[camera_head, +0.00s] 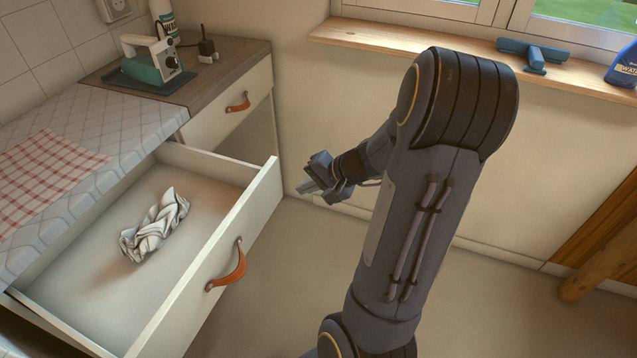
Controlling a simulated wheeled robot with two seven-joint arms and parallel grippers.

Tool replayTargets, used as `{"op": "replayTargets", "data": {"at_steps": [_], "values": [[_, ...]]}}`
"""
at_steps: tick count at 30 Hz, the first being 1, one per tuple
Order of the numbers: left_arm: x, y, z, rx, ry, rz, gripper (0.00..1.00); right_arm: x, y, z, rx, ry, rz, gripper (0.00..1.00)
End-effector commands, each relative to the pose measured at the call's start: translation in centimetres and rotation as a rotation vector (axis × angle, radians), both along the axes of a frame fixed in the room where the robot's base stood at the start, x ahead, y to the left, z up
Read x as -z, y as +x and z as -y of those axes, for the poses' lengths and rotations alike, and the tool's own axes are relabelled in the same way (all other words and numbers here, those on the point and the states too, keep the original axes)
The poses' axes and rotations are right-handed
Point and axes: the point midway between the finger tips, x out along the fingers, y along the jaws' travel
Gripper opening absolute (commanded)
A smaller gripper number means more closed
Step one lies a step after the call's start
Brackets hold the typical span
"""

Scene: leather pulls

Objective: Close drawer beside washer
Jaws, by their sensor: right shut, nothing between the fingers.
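The drawer (217,247) is cream-coloured, stands pulled out on the left, and has an orange leather pull (228,265) on its front. A crumpled, twisted white cloth (154,224) lies inside it. My right gripper (308,188) is shut and empty. It shows to the right of the drawer front's far end, apart from the leather pull, with its fingers pointing left. My left gripper is not in view. No washer can be made out for certain.
A second drawer (228,112) with a leather pull is shut beyond the open one. An iron (150,58) and a plug stand on the wooden counter. A checked cloth (45,170) lies on the quilted cover. A windowsill (420,45) runs behind. Floor right of the drawer is clear.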

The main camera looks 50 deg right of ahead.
Motion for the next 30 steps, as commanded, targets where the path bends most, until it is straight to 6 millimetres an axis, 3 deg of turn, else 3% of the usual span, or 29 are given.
{"op": "replayTargets", "data": {"at_steps": [3,10,30], "values": [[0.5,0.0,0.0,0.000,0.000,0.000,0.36,1.6,1.7,-0.7,-0.004,0.002,-0.002,0.00],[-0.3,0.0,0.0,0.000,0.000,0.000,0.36,1.2,4.5,-1.7,-0.003,0.000,0.000,0.00],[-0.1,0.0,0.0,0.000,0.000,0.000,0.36,1.3,6.0,-2.2,-0.003,-0.002,0.002,0.00]]}}
